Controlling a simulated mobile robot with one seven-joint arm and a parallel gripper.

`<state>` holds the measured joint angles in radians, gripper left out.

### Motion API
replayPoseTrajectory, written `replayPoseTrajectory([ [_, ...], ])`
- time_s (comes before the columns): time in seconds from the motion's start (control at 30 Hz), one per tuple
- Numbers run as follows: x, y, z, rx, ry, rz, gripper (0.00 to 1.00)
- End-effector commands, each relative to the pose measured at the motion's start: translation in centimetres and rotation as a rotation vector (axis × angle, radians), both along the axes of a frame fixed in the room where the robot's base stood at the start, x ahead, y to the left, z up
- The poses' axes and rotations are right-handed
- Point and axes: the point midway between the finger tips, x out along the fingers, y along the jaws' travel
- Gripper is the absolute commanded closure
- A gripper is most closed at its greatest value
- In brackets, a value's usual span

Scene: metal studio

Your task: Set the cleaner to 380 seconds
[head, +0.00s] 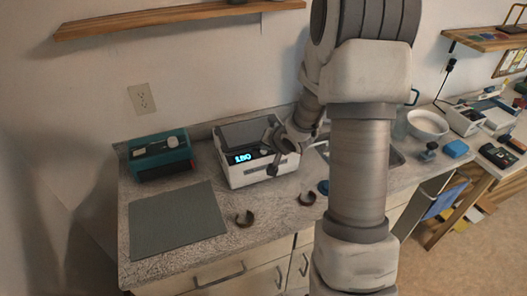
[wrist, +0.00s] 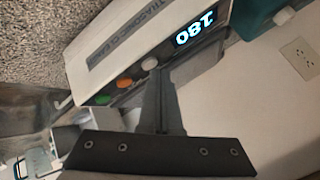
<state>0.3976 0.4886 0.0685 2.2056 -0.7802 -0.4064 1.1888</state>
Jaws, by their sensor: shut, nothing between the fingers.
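The ultrasonic cleaner (head: 236,176) is a white box with a dark top, standing on the counter against the wall. Its lit blue display (head: 243,157) appears to read 180, and the display (wrist: 196,27) also shows in the wrist view. Beside it in the wrist view is a row of a pale round button (wrist: 148,62), an orange button (wrist: 124,81) and a green button (wrist: 103,98). My gripper (head: 273,168) is at the cleaner's front, right of the display. In the wrist view my gripper (wrist: 160,80) is shut and empty, its tips close to the pale button; contact is unclear.
A teal device (head: 161,155) stands left of the cleaner, behind a grey mat (head: 176,220).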

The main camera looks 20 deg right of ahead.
Motion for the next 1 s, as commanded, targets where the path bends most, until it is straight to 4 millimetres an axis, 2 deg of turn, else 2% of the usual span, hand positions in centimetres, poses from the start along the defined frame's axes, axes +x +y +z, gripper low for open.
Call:
replayPoseTrajectory([
  [0.73,-0.02,0.01,-0.65,0.001,0.001,0.0,1.0],
  [1.0,-0.03,0.02,0.26,0.001,0.001,-0.001,1.0],
])
